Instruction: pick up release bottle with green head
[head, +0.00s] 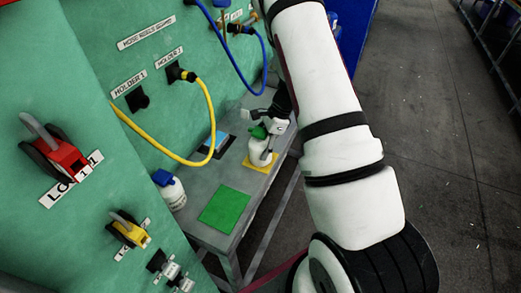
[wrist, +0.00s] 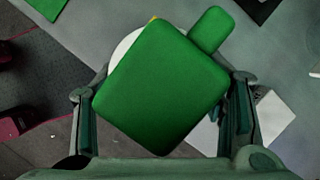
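The release bottle with the green head (head: 258,132) stands upright on a yellow square on the grey bench. Its body is white. In the wrist view the green head (wrist: 160,85) fills the middle and hides most of the body. My gripper (head: 275,131) is at the bottle from above and behind. In the wrist view my gripper (wrist: 162,105) is open, with one finger on each side of the green head and little room beside it. I cannot tell whether either finger touches the bottle.
A white bottle with a blue head (head: 170,190) stands at the left by the green machine wall (head: 110,65). Yellow (head: 208,105) and blue (head: 235,75) hoses hang near the wall.

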